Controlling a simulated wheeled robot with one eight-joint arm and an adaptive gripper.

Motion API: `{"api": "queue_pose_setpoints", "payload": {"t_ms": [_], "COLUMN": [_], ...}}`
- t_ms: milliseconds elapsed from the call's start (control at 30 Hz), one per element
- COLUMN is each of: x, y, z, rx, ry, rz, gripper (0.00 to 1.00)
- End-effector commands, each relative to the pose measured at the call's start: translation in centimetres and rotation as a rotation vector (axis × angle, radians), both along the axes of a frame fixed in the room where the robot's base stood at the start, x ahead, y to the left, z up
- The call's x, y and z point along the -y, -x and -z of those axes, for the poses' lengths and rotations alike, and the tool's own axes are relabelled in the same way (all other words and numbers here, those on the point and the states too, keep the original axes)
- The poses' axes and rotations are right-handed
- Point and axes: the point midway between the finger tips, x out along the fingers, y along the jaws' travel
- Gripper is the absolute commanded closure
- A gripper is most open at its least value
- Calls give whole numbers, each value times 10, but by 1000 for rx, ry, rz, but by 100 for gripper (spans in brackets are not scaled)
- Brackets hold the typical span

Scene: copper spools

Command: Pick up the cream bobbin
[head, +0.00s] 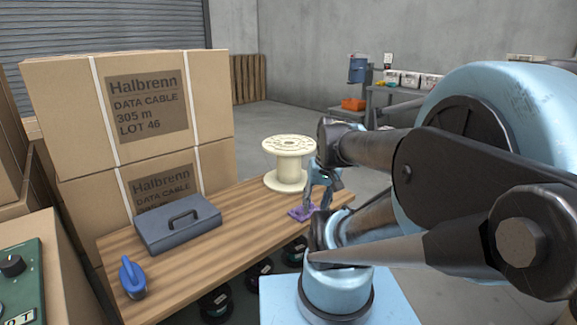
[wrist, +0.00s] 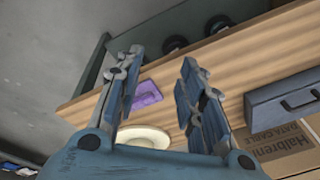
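The cream bobbin (head: 288,164) is a flanged spool standing upright on the wooden bench (head: 225,222), toward its far right end. My gripper (head: 321,188) is just right of the bobbin in the head view, partly overlapped by my own arm. In the wrist view my gripper (wrist: 162,62) is open, its two blue-grey fingers spread with nothing held between them. Part of the cream bobbin (wrist: 143,136) shows low in that view, between the finger bases and partly hidden by the gripper's body. I cannot tell whether any finger touches it.
A purple object (head: 302,213) lies on the bench near my gripper. A grey toolbox (head: 178,226) and a blue-handled object (head: 132,277) stand nearer. Cartons (head: 178,90) are stacked behind the bench's left side. Dark spools (head: 215,304) sit below. The bench between toolbox and bobbin is clear.

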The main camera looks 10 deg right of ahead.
Motion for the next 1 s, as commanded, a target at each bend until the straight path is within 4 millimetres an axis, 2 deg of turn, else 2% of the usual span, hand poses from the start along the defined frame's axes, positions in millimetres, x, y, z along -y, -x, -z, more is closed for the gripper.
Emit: {"api": "queue_pose_setpoints", "payload": {"t_ms": [300, 533, 767, 1000], "x": [-19, -23, -16, 2], "y": [-62, -112, -164, -218], "z": [-29, -45, -58, -65], "rx": [-35, -45, -42, -24], "ry": [-221, -382, -544, -710], "rz": [93, 150, 196, 234], "gripper": [64, 64, 64, 64]}}
